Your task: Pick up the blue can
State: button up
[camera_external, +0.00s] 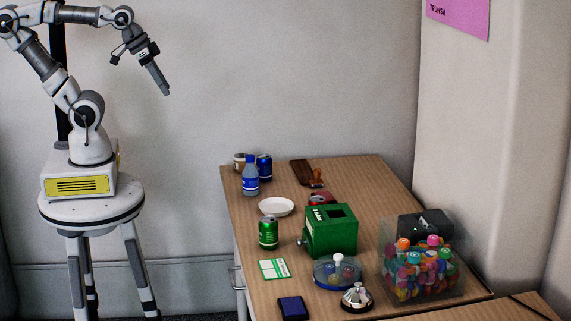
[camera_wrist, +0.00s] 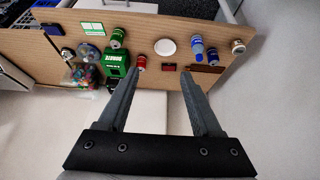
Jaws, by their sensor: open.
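The blue can (camera_external: 264,167) stands upright at the far left corner of the wooden table, right behind a blue-capped bottle (camera_external: 250,178). In the wrist view the blue can (camera_wrist: 212,55) appears at the upper right, close to the bottle (camera_wrist: 197,45). My gripper (camera_external: 166,92) is raised in the air left of the table, well away from the can. In the wrist view my gripper (camera_wrist: 155,72) has its two fingers spread with nothing held between them.
A small cup (camera_external: 239,161) stands beside the can. A white plate (camera_external: 276,206), a green can (camera_external: 268,233), a green box (camera_external: 331,231) and a clear bin (camera_external: 420,272) of colourful items occupy the table (camera_external: 376,180). A wall rises behind it.

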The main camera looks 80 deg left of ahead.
dwell(0.4)
jog(key=o, duration=0.5)
jog(key=shift+o, duration=0.2)
